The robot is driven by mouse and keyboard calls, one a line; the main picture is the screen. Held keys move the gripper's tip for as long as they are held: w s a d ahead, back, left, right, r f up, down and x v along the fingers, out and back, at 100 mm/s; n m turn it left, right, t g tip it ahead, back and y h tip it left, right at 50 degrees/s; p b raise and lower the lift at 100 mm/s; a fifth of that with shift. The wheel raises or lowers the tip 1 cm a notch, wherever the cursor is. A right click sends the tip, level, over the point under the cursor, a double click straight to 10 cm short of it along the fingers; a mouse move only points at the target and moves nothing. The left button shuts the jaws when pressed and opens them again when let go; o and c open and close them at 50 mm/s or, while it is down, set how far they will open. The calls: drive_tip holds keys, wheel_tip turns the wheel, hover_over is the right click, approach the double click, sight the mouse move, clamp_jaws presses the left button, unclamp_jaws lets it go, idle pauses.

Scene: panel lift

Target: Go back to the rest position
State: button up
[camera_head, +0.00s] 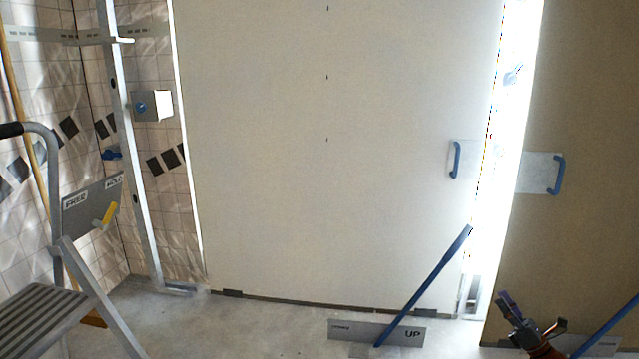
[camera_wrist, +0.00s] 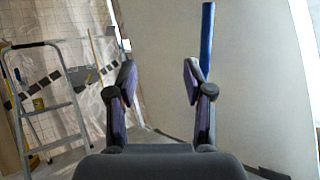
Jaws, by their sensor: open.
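My gripper (camera_head: 532,322) is at the lower right of the head view, in front of the brown panel and low near the floor. In the wrist view my gripper (camera_wrist: 158,85) has its two fingers wide apart with nothing between them. A blue lever (camera_head: 437,286) rises at a slant from a grey plate marked UP (camera_head: 343,330) at the foot of the large white panel (camera_head: 330,150). In the wrist view a blue bar (camera_wrist: 207,40) stands behind the right finger; I cannot tell whether they touch.
Blue handles are on the white panel (camera_head: 456,160) and the brown panel (camera_head: 557,175). A second blue lever (camera_head: 610,325) is at the right edge. Floor (camera_head: 240,330) is clear at centre left.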

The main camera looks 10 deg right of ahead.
drive_tip(key=w+a+r+n+g+y+p, duration=0.2)
drive_tip(key=w+a+r+n+g+p, duration=0.25)
drive_tip(key=a+r, duration=0.45)
drive_tip(key=w+a+r+n+g+y+p, duration=0.25)
drive_tip(key=a+r+g+p, duration=0.35)
drive_tip(key=a, duration=0.6)
drive_tip(key=s+a+r+n+g+h+p, duration=0.2)
drive_tip(key=s+a+r+n+g+p, duration=0.25)
drive_tip(key=a+r, duration=0.45)
drive_tip(key=s+a+r+n+g+h+p, duration=0.1)
drive_tip(key=s+a+r+n+g+p, duration=0.45)
drive_tip(key=a, duration=0.65)
drive_tip(key=s+a+r+n+g+h+p, duration=0.2)
drive_tip(key=s+a+r+n+h+p, duration=0.1)
drive_tip(key=s+a+r+p, duration=0.35)
drive_tip(key=s+a+r+n+g+h+p, duration=0.25)
drive_tip(key=s+r+p, duration=0.35)
drive_tip(key=s, duration=0.4)
drive_tip(key=s+d+r+n+h+p, duration=0.2)
drive_tip(key=s+r+n+h+p, duration=0.2)
drive_tip(key=s, duration=0.5)
drive_tip(key=s+d+r+n+t+h+p, duration=0.1)
drive_tip(key=s+d+r+n+h+p, duration=0.2)
drive_tip(key=s+r+n+p, duration=0.4)
drive_tip(key=shift+s+d+r+h, duration=0.2)
drive_tip(key=shift+s+r+h, duration=0.6)
drive_tip(key=shift+s, duration=0.95)
